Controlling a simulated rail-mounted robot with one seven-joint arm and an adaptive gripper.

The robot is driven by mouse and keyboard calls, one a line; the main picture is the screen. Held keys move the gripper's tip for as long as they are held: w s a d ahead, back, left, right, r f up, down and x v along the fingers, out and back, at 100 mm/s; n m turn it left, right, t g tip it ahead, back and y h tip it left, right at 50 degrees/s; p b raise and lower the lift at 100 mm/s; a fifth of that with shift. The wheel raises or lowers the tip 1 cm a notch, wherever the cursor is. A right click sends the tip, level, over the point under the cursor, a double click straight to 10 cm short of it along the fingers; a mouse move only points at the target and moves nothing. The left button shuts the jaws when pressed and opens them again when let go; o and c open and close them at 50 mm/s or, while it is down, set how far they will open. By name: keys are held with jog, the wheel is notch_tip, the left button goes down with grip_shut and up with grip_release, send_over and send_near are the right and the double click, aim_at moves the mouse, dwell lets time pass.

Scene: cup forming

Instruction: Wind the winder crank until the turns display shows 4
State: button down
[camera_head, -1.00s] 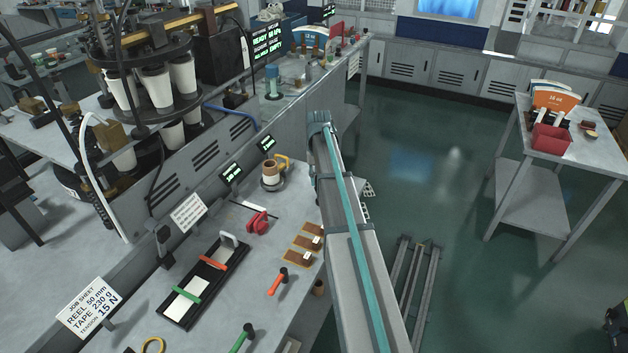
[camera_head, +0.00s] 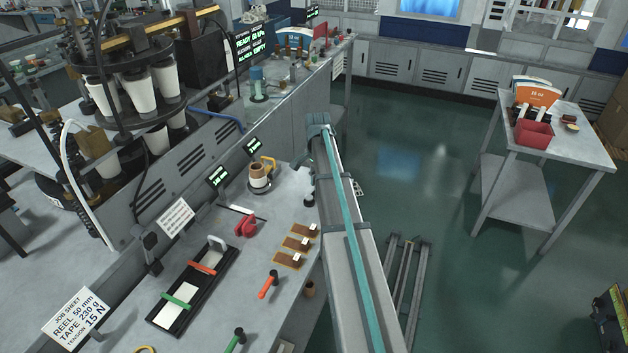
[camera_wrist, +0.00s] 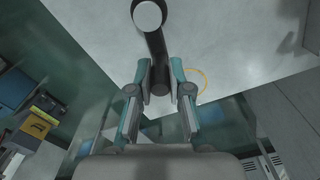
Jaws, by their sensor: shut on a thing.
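In the wrist view, my gripper (camera_wrist: 161,78) is closed around the lower end of a dark crank (camera_wrist: 156,42), with one teal-and-grey finger on each side. The crank's upper end has a pale round face and lies near the top edge. In the head view, my gripper and the crank are not visible. Two small displays with green text, one farther (camera_head: 254,146) and one nearer (camera_head: 219,176), stand at the back of the bench. Their text is too small to read, so I cannot tell the turns count.
The grey bench (camera_head: 205,325) holds a black tray (camera_head: 158,318), a red tool (camera_head: 246,226), brown sample pieces (camera_head: 290,260) and an orange-handled tool (camera_head: 266,289). A side table (camera_head: 575,150) with a red bin (camera_head: 533,133) stands right.

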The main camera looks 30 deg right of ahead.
jog(key=shift+s+d+m, duration=0.15)
jog(key=shift+s+m, duration=0.35)
jog(key=shift+m, duration=0.6)
jog(key=c, duration=1.1)
grip_release()
jog(key=shift+r, duration=0.1)
notch_tip(320, 180, up, 12)
